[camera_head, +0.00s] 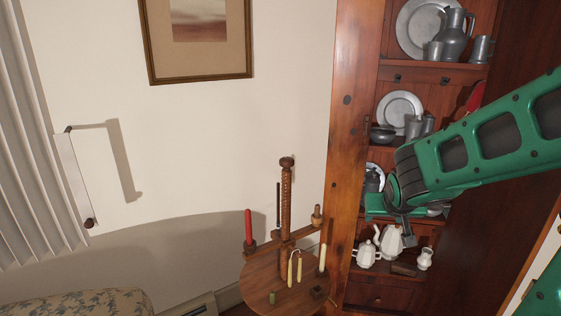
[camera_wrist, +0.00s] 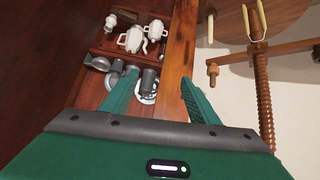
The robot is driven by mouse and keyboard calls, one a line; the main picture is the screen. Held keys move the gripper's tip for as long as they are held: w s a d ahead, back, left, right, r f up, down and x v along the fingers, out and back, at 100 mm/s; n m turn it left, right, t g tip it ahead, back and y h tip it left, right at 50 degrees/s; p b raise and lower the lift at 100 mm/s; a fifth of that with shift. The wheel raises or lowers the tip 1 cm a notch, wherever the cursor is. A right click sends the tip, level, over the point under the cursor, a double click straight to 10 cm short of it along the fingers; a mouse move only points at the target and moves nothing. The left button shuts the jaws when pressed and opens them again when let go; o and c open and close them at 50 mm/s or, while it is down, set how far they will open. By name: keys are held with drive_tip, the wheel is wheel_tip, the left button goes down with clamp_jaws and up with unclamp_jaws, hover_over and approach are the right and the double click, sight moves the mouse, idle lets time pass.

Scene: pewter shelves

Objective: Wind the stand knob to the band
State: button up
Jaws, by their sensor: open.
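The wooden stand has an upright threaded post (camera_head: 286,200) with a round dark knob (camera_head: 287,162) on top. The post rises above a round wooden top (camera_head: 262,272), with a crossbar (camera_head: 300,234) partway up. I cannot clearly make out a band on it. My gripper (camera_head: 388,206) is to the right of the stand, in front of the cabinet, clear of the post. In the wrist view, my gripper (camera_wrist: 159,82) is open, with nothing between its fingers. That view is upside down and shows part of the threaded post (camera_wrist: 263,95) at right; the top knob is out of sight there.
The wall behind the post is bare.

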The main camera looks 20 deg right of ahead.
drive_tip(key=w+a+r+n+t, duration=0.25)
drive_tip(key=w+a+t, duration=0.35)
drive_tip(key=w, duration=0.5)
drive_tip(key=n+t+y, duration=0.3)
drive_tip(key=t+y, duration=0.1)
drive_tip(key=y, duration=0.1)
approach(282, 158)
drive_tip(key=w, duration=0.1)
drive_tip(key=w+d+f, duration=0.1)
drive_tip(key=w+f, duration=0.1)
drive_tip(key=shift+w+d+f, duration=0.1)
drive_tip(key=shift+w+d, duration=0.2)
drive_tip(key=shift+d, duration=0.05)
drive_tip(key=shift+w+a, duration=0.1)
drive_tip(key=shift+w, duration=0.05)
drive_tip(key=w, duration=1)
drive_tip(key=shift+w+a, duration=0.2)
drive_tip(key=shift+a, duration=0.05)
drive_tip(key=c, duration=1)
